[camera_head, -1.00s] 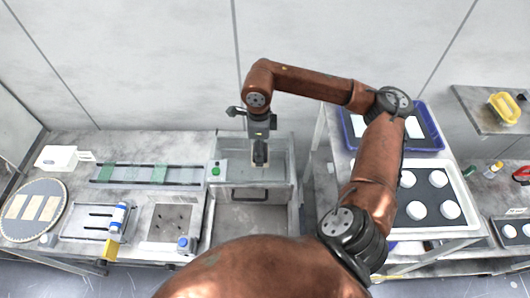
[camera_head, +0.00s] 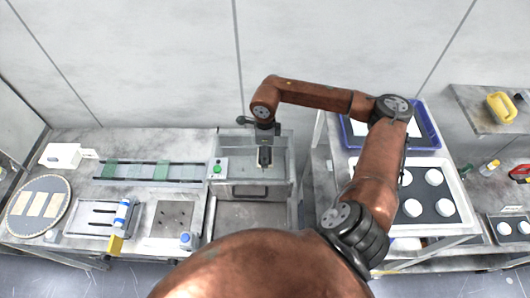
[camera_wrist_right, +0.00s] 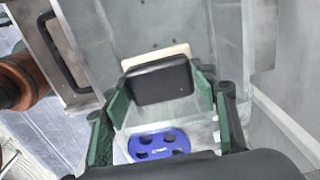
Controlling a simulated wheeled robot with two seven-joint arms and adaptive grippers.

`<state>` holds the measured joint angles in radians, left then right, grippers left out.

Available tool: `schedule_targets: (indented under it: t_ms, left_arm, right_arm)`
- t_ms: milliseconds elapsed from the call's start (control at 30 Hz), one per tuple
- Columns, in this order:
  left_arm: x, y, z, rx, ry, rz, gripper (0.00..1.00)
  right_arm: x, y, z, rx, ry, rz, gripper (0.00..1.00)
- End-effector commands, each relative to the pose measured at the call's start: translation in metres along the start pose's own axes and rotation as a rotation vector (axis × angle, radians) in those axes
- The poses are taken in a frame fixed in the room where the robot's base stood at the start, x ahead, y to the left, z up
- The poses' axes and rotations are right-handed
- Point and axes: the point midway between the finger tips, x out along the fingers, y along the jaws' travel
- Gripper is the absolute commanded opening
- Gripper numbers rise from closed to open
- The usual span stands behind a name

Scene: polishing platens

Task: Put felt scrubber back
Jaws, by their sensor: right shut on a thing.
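The felt scrubber (camera_wrist_right: 162,80), a black block with a pale layer along its far edge, sits between the green-padded fingers of my right gripper (camera_wrist_right: 160,88) in the right wrist view. The gripper is shut on it. In the head view my right gripper (camera_head: 265,157) hangs down over the clear-walled box (camera_head: 285,165) in the middle; the scrubber is too small to make out there. Below the scrubber in the right wrist view lies a blue oval piece (camera_wrist_right: 159,153) with several dark holes. My left gripper is not in view.
A control box (camera_head: 217,168) with a green button stands at the clear box's left. Left of it are a slotted rack (camera_head: 150,171) and a round disc (camera_head: 38,207). On the right, a white tray (camera_head: 466,215) holds round white pads, with a blue tray (camera_head: 437,137) behind it.

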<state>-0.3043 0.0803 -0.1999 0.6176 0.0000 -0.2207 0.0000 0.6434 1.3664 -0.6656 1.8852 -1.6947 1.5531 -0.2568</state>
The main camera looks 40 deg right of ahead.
Motion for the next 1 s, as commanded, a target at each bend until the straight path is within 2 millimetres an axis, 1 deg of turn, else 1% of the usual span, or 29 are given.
schedule_targets:
  t_ms: [67, 100, 300, 567, 700, 733, 867, 1000]
  left_arm:
    - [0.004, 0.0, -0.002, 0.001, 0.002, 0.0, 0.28]
    - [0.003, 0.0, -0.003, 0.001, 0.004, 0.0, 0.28]
    - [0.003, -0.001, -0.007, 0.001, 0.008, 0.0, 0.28]
    - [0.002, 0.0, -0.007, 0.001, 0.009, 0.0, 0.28]
    - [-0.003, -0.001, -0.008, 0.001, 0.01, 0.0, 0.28]
    - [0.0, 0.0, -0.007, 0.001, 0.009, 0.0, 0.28]
    - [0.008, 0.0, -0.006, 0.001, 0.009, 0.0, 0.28]
    - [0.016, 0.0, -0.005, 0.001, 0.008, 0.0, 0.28]
  right_arm:
    - [0.004, 0.0, 0.0, 0.0, 0.0, 0.0, 0.34]
    - [0.003, 0.0, 0.0, 0.0, 0.0, 0.0, 0.57]
    - [0.002, 0.0, 0.0, 0.0, 0.0, 0.0, 0.7]
    - [0.002, 0.0, 0.0, 0.0, 0.0, 0.0, 0.71]
    - [-0.004, 0.0, 0.0, 0.0, 0.0, 0.0, 0.71]
    - [-0.006, -0.001, 0.001, 0.0, -0.002, -0.002, 0.71]
    - [-0.027, -0.001, 0.001, 0.0, -0.002, -0.004, 0.71]
    - [-0.058, -0.001, 0.001, 0.0, -0.002, -0.005, 0.71]
